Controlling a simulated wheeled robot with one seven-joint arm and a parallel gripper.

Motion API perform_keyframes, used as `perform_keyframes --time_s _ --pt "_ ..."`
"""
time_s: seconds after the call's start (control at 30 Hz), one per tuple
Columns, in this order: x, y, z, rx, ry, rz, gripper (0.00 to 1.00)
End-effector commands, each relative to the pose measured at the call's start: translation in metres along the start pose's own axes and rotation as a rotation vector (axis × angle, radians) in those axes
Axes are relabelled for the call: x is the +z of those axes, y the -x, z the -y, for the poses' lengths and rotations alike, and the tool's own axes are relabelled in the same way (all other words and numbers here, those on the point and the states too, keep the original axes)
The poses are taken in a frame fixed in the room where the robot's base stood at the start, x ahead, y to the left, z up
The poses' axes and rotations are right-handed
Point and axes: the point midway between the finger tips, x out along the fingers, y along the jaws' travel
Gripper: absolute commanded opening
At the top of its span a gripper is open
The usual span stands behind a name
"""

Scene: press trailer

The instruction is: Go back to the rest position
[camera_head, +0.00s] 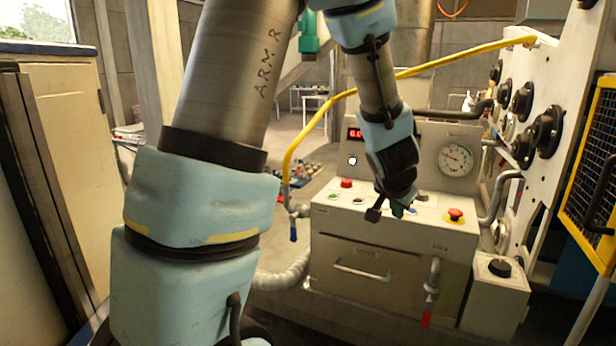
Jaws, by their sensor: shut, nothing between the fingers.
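My gripper (385,212) is at the lower end of the forearm, pointing down, over the sloped top of the control box (335,222). It looks shut and holds nothing that I can see. Its tips are small and dark, close to the buttons; I cannot tell whether they touch the panel. A red button (346,183) is left of the gripper and a red mushroom button on a yellow base (455,215) is right of it.
A yellow hose (430,67) arches behind my forearm. A panel with black knobs (548,130) and a yellow-framed mesh (592,170) close off the right. A cabinet (65,140) stands at left.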

Motion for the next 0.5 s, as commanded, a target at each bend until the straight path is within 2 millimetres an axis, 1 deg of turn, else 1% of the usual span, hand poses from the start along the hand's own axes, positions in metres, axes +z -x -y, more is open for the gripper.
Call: perform_keyframes --time_s 0.03,0.07,0.17,0.2,0.27,0.3,0.4,0.5 --pt "0.015 0.001 0.013 0.01 0.045 0.019 0.0" --pt "0.026 0.003 0.018 0.02 0.077 0.036 0.0" --pt "0.069 0.013 0.041 0.049 0.202 0.113 0.0" --pt "0.093 0.02 0.051 0.057 0.265 0.16 0.0" --pt "0.131 0.032 0.064 0.058 0.365 0.241 0.0" --pt "0.156 0.041 0.071 0.053 0.425 0.295 0.0" --pt "0.207 0.064 0.082 0.025 0.554 0.418 0.0" --pt "0.244 0.082 0.087 -0.01 0.644 0.509 0.0"
